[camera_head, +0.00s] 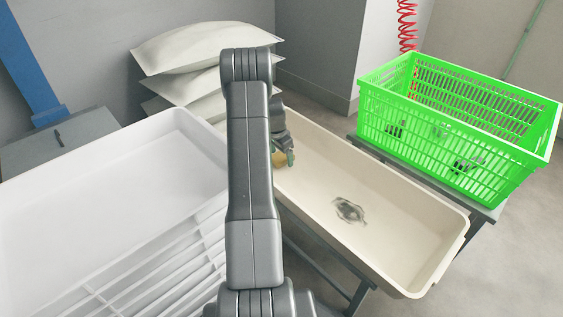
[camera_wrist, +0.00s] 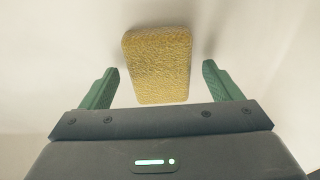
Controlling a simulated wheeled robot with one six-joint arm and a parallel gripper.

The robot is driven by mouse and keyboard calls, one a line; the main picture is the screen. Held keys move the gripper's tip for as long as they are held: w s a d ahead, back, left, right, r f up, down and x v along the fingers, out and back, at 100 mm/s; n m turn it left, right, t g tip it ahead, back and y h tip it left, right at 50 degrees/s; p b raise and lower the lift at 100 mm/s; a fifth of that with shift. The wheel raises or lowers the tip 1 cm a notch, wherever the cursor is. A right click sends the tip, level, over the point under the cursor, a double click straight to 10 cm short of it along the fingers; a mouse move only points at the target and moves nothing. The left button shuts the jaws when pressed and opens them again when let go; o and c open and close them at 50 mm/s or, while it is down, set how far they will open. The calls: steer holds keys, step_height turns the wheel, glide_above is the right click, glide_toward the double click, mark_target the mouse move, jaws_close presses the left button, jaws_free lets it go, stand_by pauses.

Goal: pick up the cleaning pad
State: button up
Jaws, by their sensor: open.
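The cleaning pad (camera_wrist: 157,64) is a yellow, rough-textured block with rounded corners, seen in the wrist view ahead of and between my fingers. My gripper (camera_wrist: 160,85) is open, with one green finger on each side of the pad's near end and a gap on both sides. In the head view my gripper (camera_head: 284,159) is low at the far left end of the cream trough (camera_head: 400,274). Only a small yellow patch of the pad (camera_head: 279,160) shows there, beside the fingers; my arm hides part of that area.
A dark, irregular patch (camera_head: 349,210) is on the trough floor. A green crate (camera_head: 455,132) holding a few dark items stands on a table at the right. White stacked trays (camera_head: 60,215) are at the left, and pale sacks (camera_head: 195,50) are piled behind.

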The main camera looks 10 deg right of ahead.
mark_target(281, 156)
steer(key=c, duration=1.1)
steer(key=shift+r, duration=0.15)
step_height(281, 156, up, 10)
steer(key=p, duration=0.3)
steer(key=shift+p, duration=0.4)
steer(key=shift+o, duration=1.4)
steer(key=shift+c, duration=0.9)
